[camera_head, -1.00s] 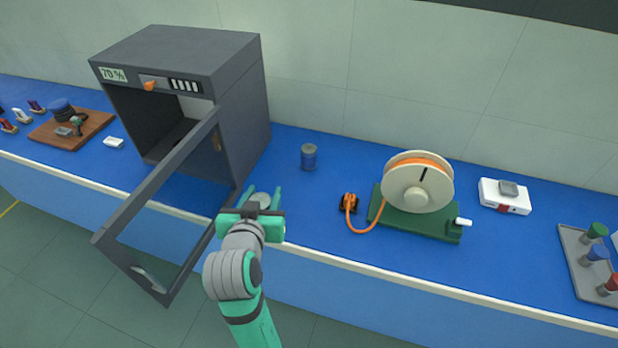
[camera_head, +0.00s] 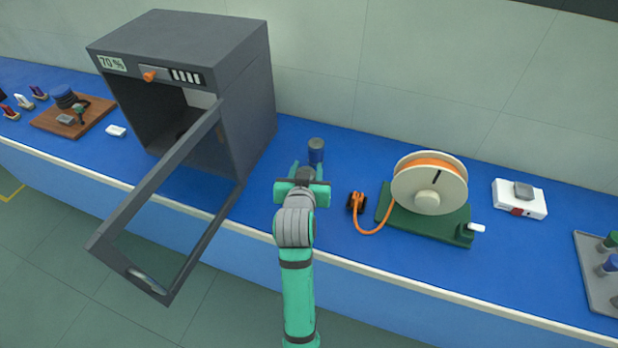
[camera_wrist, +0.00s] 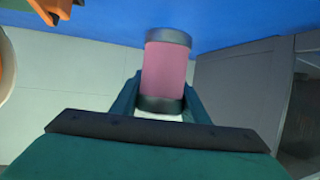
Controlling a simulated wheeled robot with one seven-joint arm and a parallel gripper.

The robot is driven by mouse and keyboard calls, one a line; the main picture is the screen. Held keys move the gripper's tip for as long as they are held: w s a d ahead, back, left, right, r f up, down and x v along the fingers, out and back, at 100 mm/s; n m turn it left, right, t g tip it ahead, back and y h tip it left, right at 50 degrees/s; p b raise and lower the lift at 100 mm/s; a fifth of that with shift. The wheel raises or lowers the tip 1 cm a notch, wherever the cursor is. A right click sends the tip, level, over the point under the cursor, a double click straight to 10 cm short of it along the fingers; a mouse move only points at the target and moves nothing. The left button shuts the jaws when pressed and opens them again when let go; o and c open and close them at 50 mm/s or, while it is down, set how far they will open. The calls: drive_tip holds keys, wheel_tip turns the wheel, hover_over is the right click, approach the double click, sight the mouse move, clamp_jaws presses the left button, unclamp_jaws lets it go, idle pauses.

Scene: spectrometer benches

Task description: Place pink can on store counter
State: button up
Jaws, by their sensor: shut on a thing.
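The pink can (camera_wrist: 165,68), with dark grey ends, sits upright between the fingers in the wrist view. My gripper (camera_wrist: 160,95) is shut on it. The blue-topped counter (camera_head: 545,245) runs along the wall. I cannot tell whether the pink can touches the counter top.
A dark grey cabinet (camera_head: 245,105) with its door (camera_head: 165,190) open stands left of my gripper. An orange plug (camera_head: 357,201) and cable lead to a spool (camera_head: 430,183) on a green base at right. A white box (camera_head: 519,199) and a grey tray (camera_head: 590,270) are farther right.

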drive_tip(key=w+f, duration=0.2)
drive_tip(key=shift+a+f+y, duration=0.1)
drive_tip(key=shift+f+y, duration=0.2)
drive_tip(key=shift+f, duration=0.05)
drive_tip(key=shift+w+d+f, duration=0.15)
drive_tip(key=shift+f, duration=0.5)
drive_tip(key=shift+w+d+f, duration=0.1)
drive_tip(key=shift+f, duration=0.8)
drive_tip(key=shift+a+f, duration=0.15)
drive_tip(key=shift+a, duration=0.05)
drive_tip(key=shift+s+d+f, duration=0.1)
drive_tip(key=shift+d+f, duration=0.05)
drive_tip(key=shift+d, duration=0.3)
drive_tip(key=o, duration=1.1)
drive_tip(key=shift+a, duration=0.1)
drive_tip(key=shift+o, duration=0.2)
drive_tip(key=shift+a, duration=0.1)
